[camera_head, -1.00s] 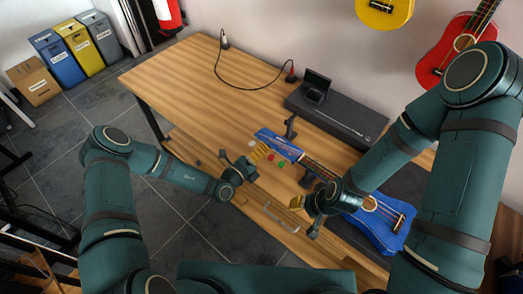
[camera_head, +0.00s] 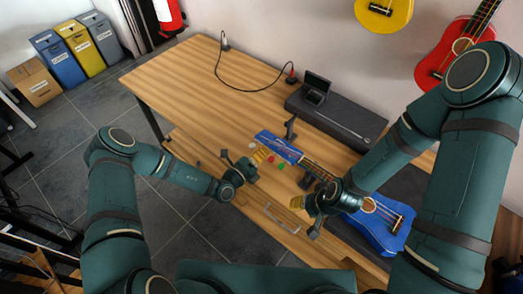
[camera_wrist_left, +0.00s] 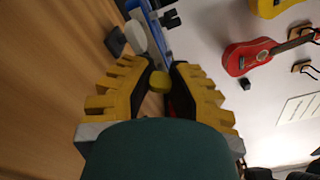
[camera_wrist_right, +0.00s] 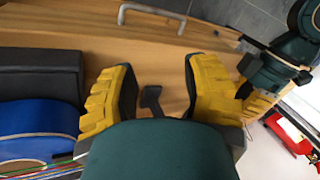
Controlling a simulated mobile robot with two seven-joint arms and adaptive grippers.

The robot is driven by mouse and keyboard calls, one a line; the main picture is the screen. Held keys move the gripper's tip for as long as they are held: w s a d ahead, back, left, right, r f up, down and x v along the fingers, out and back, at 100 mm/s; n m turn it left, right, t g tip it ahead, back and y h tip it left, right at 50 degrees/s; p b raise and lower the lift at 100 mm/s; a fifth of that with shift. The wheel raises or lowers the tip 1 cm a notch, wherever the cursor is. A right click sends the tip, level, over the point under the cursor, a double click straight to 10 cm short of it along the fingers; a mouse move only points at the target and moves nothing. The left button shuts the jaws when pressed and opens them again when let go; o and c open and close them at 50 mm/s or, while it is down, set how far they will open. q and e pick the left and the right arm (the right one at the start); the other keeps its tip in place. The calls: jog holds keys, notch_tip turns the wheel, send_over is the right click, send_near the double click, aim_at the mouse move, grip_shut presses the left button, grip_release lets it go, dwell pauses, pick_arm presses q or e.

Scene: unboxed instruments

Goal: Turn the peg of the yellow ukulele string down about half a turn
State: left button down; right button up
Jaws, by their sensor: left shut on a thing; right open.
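The blue ukulele (camera_head: 385,228) lies on the bench, its headstock (camera_head: 278,147) pointing up-left in the head view. White (camera_head: 251,145), red (camera_head: 271,160) and green (camera_head: 282,167) pegs stick out along the headstock's near side. My left gripper (camera_head: 260,157) is at these pegs. In the left wrist view, its yellow fingers (camera_wrist_left: 160,85) are shut on the yellow peg (camera_wrist_left: 159,80), with the white peg (camera_wrist_left: 135,36) just beyond. My right gripper (camera_head: 306,208) is open and empty beside the neck, and its spread fingers show in the right wrist view (camera_wrist_right: 158,90).
A dark stand (camera_head: 290,126) is behind the headstock. A black tool tray with a small open case (camera_head: 316,88) is at the back. A drawer handle (camera_head: 281,218) is at the bench front. Red (camera_head: 462,43) and yellow (camera_head: 384,12) ukuleles hang on the wall.

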pick_arm(q)
jog(key=shift+m, duration=0.7)
jog(key=c, duration=0.8)
grip_release()
jog(key=shift+c, duration=0.2)
jog(key=shift+s, duration=0.1)
jog(key=v, duration=1.2)
